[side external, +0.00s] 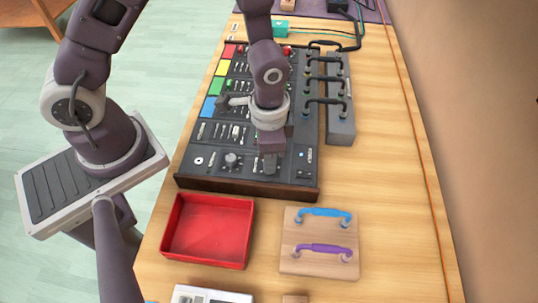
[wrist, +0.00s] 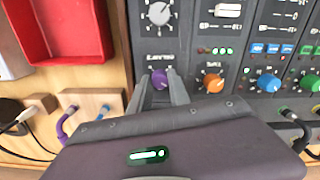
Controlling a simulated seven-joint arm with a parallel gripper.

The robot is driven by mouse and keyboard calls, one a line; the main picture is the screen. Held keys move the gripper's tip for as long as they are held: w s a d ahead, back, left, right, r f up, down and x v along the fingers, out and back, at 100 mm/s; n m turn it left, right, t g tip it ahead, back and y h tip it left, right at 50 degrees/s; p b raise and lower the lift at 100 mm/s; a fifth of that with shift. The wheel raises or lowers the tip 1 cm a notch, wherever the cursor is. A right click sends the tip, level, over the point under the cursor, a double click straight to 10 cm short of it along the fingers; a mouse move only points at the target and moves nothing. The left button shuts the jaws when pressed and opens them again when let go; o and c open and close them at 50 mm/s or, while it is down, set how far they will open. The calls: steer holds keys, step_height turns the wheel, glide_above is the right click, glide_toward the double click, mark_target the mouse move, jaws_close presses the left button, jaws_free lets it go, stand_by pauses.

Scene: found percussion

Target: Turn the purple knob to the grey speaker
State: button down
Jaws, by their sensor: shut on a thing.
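The purple knob (wrist: 160,80) sits on the dark mixer panel (wrist: 185,55) in the wrist view. My gripper (wrist: 160,87) is shut on it, one finger on each side. In the side view my gripper (side external: 270,163) points down at the near part of the mixer (side external: 215,178) and hides the knob. I cannot make out a grey speaker mark; the printing around the knob is too small or covered by my fingers.
An orange knob (wrist: 213,83) and a blue knob (wrist: 268,83) are close to the right in the wrist view. A large grey knob (wrist: 159,13) is above. A red tray (side external: 208,232) and a wooden board with handles (side external: 320,265) lie in front of the mixer.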

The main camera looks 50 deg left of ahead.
steer(key=n, duration=0.4)
steer(key=shift+n, duration=0.3)
steer(key=n, duration=0.3)
steer(key=shift+n, duration=0.3)
steer(key=n, duration=0.3)
steer(key=shift+n, duration=2)
steer(key=c, duration=1.2)
jaws_free()
steer(key=shift+c, duration=0.2)
steer(key=shift+r, duration=0.1)
